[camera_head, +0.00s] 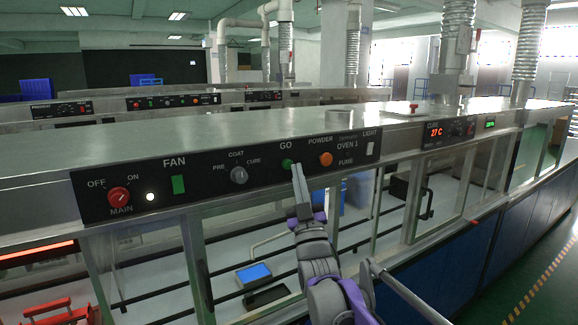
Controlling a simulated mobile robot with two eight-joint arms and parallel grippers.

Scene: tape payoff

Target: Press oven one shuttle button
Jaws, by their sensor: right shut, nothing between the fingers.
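Oven one's black control panel (210,181) runs along the front edge of the steel oven top. It carries a red MAIN knob (119,195), a green FAN switch (178,184), a grey PRE/COAT/CURE knob (239,175), a green GO button (287,163) and an orange POWDER button (326,159). No label reading "shuttle" is legible. My right gripper (296,168) is shut and empty, with its tips just below and right of the green GO button, overlapping its lower edge in the picture. I cannot tell whether they touch. My left gripper is out of view.
A second panel (450,132) shows 27 C at right. A red button (413,108) stands on the steel top (230,135). Clear panes and frame posts lie below the panel, with a blue-screened device (254,273) behind them. The floor at right is free.

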